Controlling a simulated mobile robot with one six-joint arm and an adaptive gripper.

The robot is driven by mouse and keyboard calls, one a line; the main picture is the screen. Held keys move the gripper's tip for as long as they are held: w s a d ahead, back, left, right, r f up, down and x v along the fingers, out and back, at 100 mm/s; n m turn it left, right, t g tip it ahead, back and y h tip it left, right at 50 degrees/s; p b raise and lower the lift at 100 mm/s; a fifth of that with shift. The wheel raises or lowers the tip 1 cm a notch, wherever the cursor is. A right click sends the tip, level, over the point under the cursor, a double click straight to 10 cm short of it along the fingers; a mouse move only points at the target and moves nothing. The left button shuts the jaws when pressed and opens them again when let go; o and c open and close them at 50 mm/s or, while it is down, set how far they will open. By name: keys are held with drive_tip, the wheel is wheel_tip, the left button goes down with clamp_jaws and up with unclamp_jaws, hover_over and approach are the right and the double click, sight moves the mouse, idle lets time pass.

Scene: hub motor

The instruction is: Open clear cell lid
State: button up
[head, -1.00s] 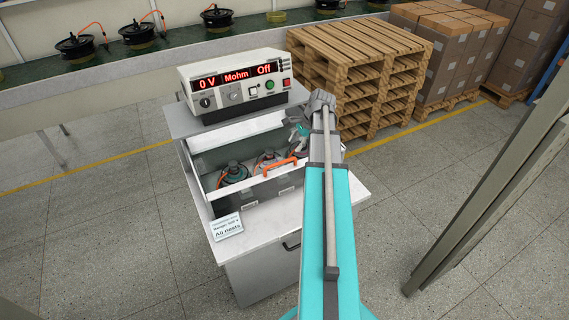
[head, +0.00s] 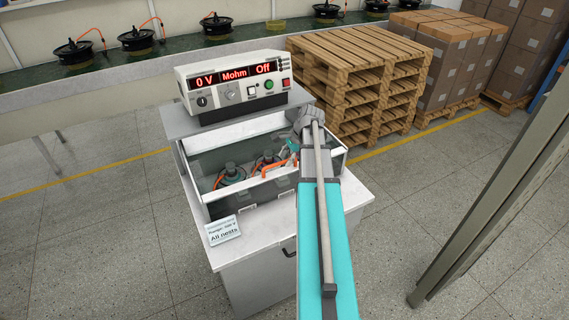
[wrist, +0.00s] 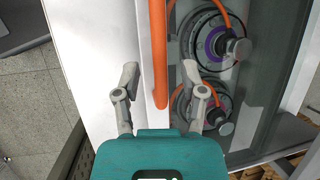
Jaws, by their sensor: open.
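The clear cell lid (head: 212,160) lies over the light-framed test cell, and it shows as a see-through panel in the wrist view (wrist: 272,75). Its orange handle (head: 273,169) runs along the front edge and stands upright in the wrist view (wrist: 158,50). My gripper (wrist: 160,74) is open, with one finger to each side of the handle in the picture. I cannot tell whether a finger touches it. Two hub motors (head: 230,172) (head: 267,161) with orange cables sit inside under the lid. My arm partly hides the cell's right end.
The tester (head: 234,86), reading 0 V, Mohm, Off, stands behind the cell. A small sign (head: 223,230) stands at the cabinet's front left. Stacked pallets (head: 360,80) are at the back right. A bench (head: 110,85) with several motors runs behind.

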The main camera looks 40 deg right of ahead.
drive_tip(key=shift+w+a+f, duration=0.1)
drive_tip(key=shift+f, duration=0.2)
clamp_jaws()
idle(0.4)
